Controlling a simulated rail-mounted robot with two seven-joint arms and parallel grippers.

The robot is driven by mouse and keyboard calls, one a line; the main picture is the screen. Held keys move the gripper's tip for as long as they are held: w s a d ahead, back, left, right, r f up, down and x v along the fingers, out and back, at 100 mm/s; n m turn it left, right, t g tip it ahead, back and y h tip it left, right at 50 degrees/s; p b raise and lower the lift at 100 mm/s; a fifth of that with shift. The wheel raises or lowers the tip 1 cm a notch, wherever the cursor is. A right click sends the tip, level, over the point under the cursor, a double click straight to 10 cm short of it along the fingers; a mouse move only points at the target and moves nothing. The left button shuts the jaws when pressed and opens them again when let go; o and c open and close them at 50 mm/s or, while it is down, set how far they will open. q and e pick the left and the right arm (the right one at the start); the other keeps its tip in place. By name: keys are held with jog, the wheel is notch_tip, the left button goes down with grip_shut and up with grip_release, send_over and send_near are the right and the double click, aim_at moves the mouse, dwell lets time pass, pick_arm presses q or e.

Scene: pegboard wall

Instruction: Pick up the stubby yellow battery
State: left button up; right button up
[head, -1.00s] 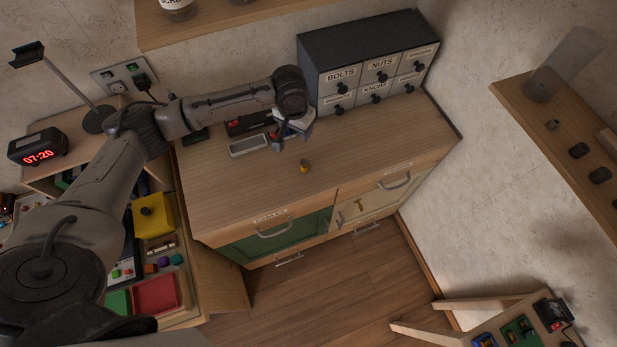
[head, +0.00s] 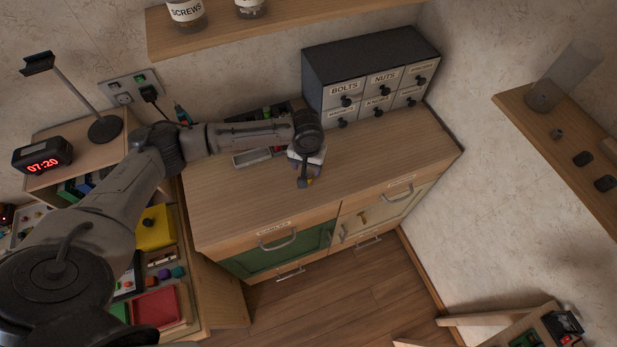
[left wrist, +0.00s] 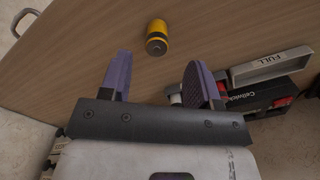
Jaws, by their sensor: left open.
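In the head view only a small bit of the battery (head: 309,182) shows beside my left gripper (head: 304,178). In the left wrist view my left gripper (left wrist: 160,78) is open, its two purple-padded fingers spread apart. The battery lies beyond the fingertips, roughly in line with the gap, and nothing is between the fingers. My right gripper is in neither view.
A grey tray marked FULL (left wrist: 272,68) and a black battery box (left wrist: 265,97) are close to the right finger in the left wrist view. The labelled drawer cabinet (head: 368,85) stands at the counter's back. The counter's front left (head: 230,205) is clear.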

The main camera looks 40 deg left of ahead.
aim_at(309, 173)
pick_arm(q)
jog(key=shift+w+d+f+b, duration=0.1)
jog(key=shift+f+b, duration=0.1)
jog(key=shift+f, duration=1)
jog(key=shift+d+f+b, duration=0.1)
jog(key=shift+f+b, duration=0.05)
jog(key=shift+f, duration=1.7)
jog(key=shift+c, duration=0.4)
jog(key=shift+c, duration=0.8)
jog(key=c, duration=0.8)
jog(key=shift+r, duration=0.15)
